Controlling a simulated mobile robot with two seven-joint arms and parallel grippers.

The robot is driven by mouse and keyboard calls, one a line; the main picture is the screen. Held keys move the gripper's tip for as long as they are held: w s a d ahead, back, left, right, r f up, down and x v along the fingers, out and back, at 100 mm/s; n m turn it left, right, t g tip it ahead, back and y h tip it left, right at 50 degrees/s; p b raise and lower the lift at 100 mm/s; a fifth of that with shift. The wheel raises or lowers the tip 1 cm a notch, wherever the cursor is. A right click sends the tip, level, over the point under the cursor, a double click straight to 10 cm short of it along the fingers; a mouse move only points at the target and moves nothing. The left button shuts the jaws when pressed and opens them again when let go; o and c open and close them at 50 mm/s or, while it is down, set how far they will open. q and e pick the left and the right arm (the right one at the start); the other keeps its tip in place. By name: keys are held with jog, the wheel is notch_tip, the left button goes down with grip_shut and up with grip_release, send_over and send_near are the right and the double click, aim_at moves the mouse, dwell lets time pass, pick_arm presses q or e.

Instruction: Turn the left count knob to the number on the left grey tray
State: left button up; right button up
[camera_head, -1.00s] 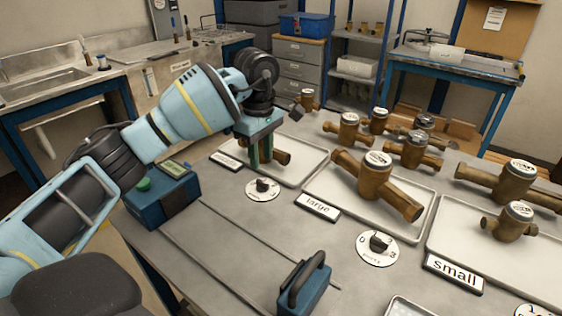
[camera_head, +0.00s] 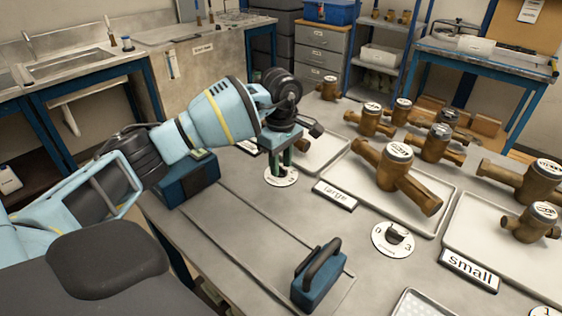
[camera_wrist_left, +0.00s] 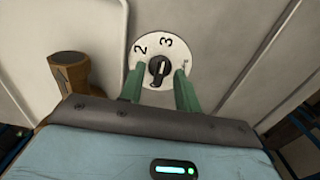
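The left count knob (camera_head: 281,178) is black on a round white dial on the bench. My left gripper (camera_head: 280,166) points down at it. The left wrist view shows the knob (camera_wrist_left: 160,72) between the two green fingers of my left gripper (camera_wrist_left: 160,86), which are apart with gaps beside it. The digits 2 and 3 show on the dial; the knob's exact setting is unclear. The left grey tray (camera_head: 328,150) is behind the gripper, which partly hides it. A brass meter part (camera_wrist_left: 72,75) shows at the left wrist view's left. My right gripper is out of view.
A middle tray (camera_head: 440,213) holds a large brass meter (camera_head: 396,175), with a "large" label (camera_head: 335,195) and another dial (camera_head: 393,239) in front. A blue handled block (camera_head: 319,275) stands at the front. Bare bench lies between that block and the left dial.

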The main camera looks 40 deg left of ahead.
pick_arm(q)
jog(key=shift+f, duration=0.1)
grip_shut()
dwell(0.4)
